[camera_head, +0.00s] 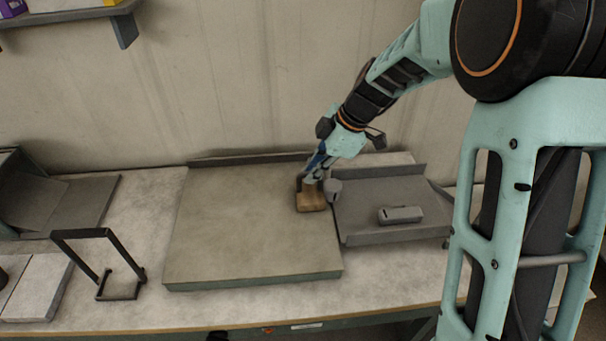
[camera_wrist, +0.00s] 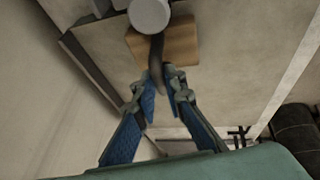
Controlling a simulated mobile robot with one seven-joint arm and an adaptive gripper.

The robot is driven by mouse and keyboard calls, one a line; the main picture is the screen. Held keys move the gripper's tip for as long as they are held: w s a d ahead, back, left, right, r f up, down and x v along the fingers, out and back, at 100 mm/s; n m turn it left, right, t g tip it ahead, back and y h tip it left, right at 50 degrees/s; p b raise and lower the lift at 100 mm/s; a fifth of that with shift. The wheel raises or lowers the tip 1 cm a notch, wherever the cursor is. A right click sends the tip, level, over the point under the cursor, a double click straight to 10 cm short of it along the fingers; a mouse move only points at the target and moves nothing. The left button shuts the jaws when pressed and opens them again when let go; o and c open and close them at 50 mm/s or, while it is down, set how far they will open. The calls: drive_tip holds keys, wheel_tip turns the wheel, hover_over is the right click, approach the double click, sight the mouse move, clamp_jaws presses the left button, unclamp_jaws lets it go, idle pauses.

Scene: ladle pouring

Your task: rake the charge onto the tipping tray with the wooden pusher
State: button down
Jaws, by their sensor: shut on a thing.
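The wooden pusher (camera_head: 311,201) stands at the right edge of a broad raised board, its block low against the surface. In the wrist view its wooden block (camera_wrist: 180,42) and dark curved handle (camera_wrist: 157,62) show. My gripper (camera_head: 313,174) is above the block, and in the wrist view its blue fingers (camera_wrist: 165,82) are shut on the handle. A small grey cylinder (camera_head: 333,189) sits just right of the pusher, at the board-tray boundary; it also shows in the wrist view (camera_wrist: 149,14). Whether it touches the block is unclear. A grey block (camera_head: 401,214) lies on the grey tray (camera_head: 365,231).
The raised board (camera_head: 240,230) is bare left of the pusher. A dark frame stand (camera_head: 88,235) and a pale slab (camera_head: 38,288) stand on the bench at left, near a grey sloped bin (camera_head: 38,203). A wall shelf (camera_head: 75,15) hangs at upper left.

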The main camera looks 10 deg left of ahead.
drive_tip(key=shift+w+d+b, duration=1.95)
drive_tip(key=shift+d+b, duration=0.35)
drive_tip(key=shift+d, duration=5.2)
drive_tip(key=a+r+p, duration=0.2)
drive_tip(key=a+r, duration=0.1)
drive_tip(key=r, duration=0.4)
drive_tip(key=shift+s+p, duration=0.35)
drive_tip(key=shift+s, duration=0.05)
